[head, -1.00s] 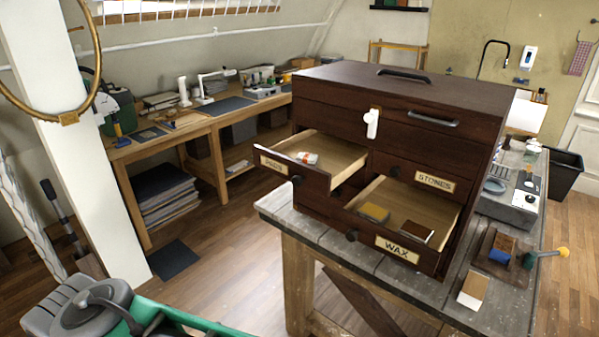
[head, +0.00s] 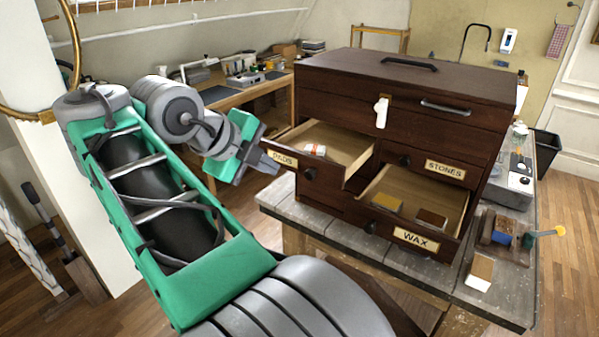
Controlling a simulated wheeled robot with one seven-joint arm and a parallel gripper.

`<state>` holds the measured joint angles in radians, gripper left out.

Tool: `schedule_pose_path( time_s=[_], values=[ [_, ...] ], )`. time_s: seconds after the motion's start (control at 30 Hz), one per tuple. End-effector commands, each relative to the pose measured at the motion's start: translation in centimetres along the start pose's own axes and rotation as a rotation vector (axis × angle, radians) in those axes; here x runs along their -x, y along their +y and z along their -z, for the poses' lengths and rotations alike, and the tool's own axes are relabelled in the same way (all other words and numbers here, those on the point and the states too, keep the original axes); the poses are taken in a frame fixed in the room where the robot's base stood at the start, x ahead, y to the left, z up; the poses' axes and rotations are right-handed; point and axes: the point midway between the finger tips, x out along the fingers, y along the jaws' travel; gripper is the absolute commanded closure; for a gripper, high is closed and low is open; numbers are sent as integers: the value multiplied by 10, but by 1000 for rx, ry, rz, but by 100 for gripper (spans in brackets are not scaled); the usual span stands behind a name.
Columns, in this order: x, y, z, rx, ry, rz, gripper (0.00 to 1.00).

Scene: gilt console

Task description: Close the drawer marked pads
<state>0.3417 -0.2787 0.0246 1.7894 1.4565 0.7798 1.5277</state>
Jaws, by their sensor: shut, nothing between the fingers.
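The drawer marked PADS (head: 284,159) stands pulled open at the upper left of the dark wooden chest (head: 330,87). A small white and orange packet lies inside it. Its dark round knob (head: 309,174) is at the right of its label. My gripper (head: 267,160) is shut and empty, at the left end of the drawer front, close to the PADS label. I cannot tell whether the fingertips touch the drawer. My arm fills the left foreground.
The drawer marked WAX (head: 416,238) is also open, below and to the right, holding a yellow and a brown block. The drawer marked STONES (head: 445,169) is closed. The chest stands on a grey workbench (head: 300,215); a brush and blocks lie at its right.

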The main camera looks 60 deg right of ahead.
Motion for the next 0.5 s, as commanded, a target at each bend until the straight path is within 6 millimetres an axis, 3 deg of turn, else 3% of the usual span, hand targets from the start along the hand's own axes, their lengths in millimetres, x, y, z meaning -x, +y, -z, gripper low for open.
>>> schedule_pose_path(
  time_s=[0.1,0.5],
  values=[
    [-18,8,0,1,-1,-1,100],
    [-79,11,-1,7,-3,-1,100]
  ],
)
